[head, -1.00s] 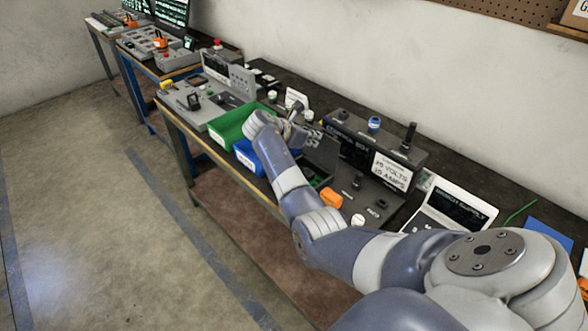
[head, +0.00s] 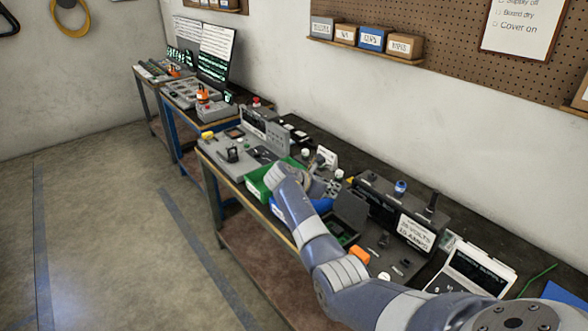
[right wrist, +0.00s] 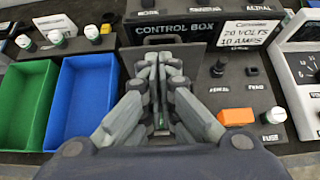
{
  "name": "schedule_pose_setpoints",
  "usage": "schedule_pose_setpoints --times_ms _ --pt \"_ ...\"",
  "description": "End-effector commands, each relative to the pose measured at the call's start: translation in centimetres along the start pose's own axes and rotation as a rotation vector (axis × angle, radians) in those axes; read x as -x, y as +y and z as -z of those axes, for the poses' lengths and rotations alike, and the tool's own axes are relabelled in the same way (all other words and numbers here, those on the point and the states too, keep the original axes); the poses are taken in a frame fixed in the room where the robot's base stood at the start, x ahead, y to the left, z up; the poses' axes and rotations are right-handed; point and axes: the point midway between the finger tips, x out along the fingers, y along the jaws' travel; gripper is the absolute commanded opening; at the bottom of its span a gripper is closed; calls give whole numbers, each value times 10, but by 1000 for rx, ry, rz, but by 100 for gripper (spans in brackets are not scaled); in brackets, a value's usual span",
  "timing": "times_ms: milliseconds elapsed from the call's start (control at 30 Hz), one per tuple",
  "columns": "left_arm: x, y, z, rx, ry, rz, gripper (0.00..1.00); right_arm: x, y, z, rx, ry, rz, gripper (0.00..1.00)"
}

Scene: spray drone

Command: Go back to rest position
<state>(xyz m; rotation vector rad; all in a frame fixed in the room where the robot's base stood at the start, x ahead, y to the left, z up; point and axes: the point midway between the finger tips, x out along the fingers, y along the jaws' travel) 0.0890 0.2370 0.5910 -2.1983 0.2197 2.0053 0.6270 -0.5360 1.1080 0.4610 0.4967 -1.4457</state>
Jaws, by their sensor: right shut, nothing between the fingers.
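My right arm reaches from the lower right over the workbench in the head view. Its gripper (head: 318,187) is partly hidden behind my own wrist, above the bench near the green and blue bins. In the right wrist view my right gripper (right wrist: 157,62) has its fingers together with nothing between them, in front of the dark control box (right wrist: 168,32). The control box also shows in the head view (head: 382,210). My left gripper is not in any view.
A green bin (right wrist: 24,105) and a blue bin (right wrist: 82,105) stand left of the gripper. An orange block (right wrist: 236,116) and a white round cap (right wrist: 275,115) lie at right. A bench supply (head: 470,272) stands farther right. The floor (head: 110,240) left of the bench is clear.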

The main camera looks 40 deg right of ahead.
Motion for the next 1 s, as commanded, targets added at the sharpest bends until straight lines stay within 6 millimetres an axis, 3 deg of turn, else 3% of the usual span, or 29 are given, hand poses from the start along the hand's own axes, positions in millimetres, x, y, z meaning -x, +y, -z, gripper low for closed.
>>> schedule_pose_setpoints --times_ms 233,367,533,667,867,1000 --pt "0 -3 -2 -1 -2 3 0 0 -2 3 -12 3 -2 0" --pt "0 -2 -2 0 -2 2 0 -3 -15 26 -114 28 -20 0" --pt "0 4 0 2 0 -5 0 2 -53 87 -390 125 -65 0" --pt "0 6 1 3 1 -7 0 18 -88 136 -613 242 -86 0" --pt "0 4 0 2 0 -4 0 63 -154 206 -927 469 -45 0" --pt "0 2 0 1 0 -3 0 106 -205 243 -1119 639 45 0"
